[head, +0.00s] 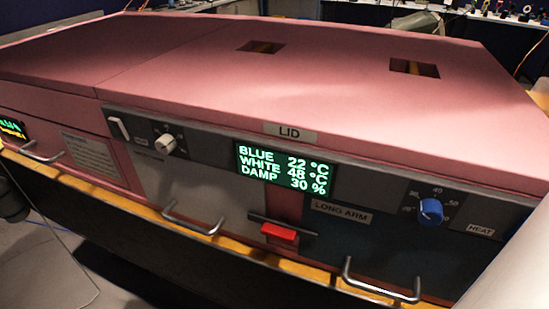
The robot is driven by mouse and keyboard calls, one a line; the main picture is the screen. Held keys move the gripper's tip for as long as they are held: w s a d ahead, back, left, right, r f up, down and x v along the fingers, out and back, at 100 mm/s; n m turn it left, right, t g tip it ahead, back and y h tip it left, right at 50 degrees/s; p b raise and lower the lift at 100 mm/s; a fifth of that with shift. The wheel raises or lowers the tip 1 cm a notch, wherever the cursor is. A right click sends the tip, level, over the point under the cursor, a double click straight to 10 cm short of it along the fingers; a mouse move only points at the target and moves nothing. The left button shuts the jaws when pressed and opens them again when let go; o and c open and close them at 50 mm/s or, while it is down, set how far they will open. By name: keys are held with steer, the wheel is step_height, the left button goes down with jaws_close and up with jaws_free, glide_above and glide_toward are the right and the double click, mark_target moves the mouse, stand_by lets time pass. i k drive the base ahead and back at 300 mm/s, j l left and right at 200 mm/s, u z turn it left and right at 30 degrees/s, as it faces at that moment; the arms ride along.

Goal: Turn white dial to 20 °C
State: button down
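The white dial (166,143) is a small round knob on the grey front panel of the pink enclosure, left of centre. Its scale marks are too small to read, and I cannot tell exactly where its pointer stands. The lit display (284,169) to its right reads BLUE 22 °C, WHITE 48 °C, DAMP 30 %. My gripper is not in the head view, and nothing is seen touching the dial.
A blue dial (431,211) sits at the right of the panel. A white switch (118,129) is left of the white dial. Metal handles (194,219) and a red latch (279,231) stick out below. The pink lid (300,90) lies flat with two square openings.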

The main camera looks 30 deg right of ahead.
mark_target(166, 144)
steer(key=k+l+z, duration=0.1)
steer(key=z, duration=0.25)
steer(key=l+z, duration=0.15)
steer(key=z, duration=0.2)
steer(key=k+l+z, duration=0.1)
steer(key=z, duration=0.25)
steer(key=l, duration=0.1)
